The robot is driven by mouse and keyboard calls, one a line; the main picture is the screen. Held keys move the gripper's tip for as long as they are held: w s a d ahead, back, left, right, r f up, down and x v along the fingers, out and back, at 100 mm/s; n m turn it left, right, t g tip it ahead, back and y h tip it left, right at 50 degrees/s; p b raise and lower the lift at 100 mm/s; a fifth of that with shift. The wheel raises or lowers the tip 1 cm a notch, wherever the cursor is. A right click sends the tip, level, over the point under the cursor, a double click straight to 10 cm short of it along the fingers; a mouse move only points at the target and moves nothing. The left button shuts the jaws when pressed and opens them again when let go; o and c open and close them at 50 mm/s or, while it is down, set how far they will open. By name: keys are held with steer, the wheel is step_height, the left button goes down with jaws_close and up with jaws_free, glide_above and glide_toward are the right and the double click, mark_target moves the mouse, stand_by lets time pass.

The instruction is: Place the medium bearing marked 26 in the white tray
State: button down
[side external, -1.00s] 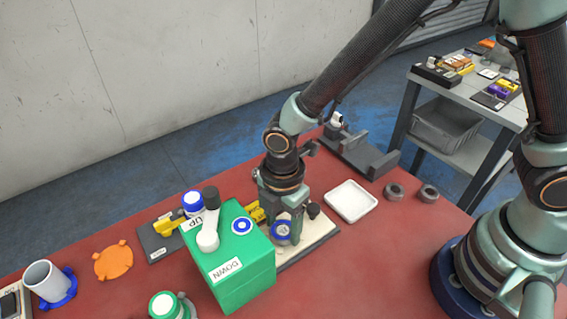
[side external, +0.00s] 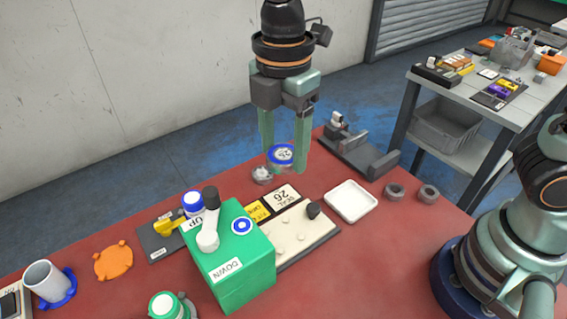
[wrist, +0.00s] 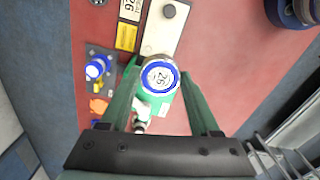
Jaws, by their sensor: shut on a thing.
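The medium bearing (side external: 281,155), a metal ring with a blue rim and a white face marked 26, is held in the air between the green fingers of my gripper (side external: 284,157). In the wrist view the bearing (wrist: 159,77) shows its 26 between the fingertips, and my gripper (wrist: 159,80) is shut on it. The white tray (side external: 351,201) lies empty on the red table, lower and to the right of the gripper. The tray is not seen in the wrist view.
A cream board (side external: 292,238) labelled SEAL 26, with a black knob (side external: 313,211), lies beside the green box (side external: 235,262) with a lever. A grey part (side external: 262,175) sits behind. Two dark rings (side external: 411,192) are right of the tray; a grey fixture (side external: 358,153) stands behind it.

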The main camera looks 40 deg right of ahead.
steer(key=d+m, duration=0.5)
steer(key=d, duration=0.5)
steer(key=m, duration=0.4)
glide_above(350, 202)
step_height(350, 202, down, 17)
steer(key=shift+r, duration=0.2)
steer(key=shift+f, duration=2.15)
steer(key=shift+f, duration=0.1)
steer(key=shift+c, duration=2)
jaws_free()
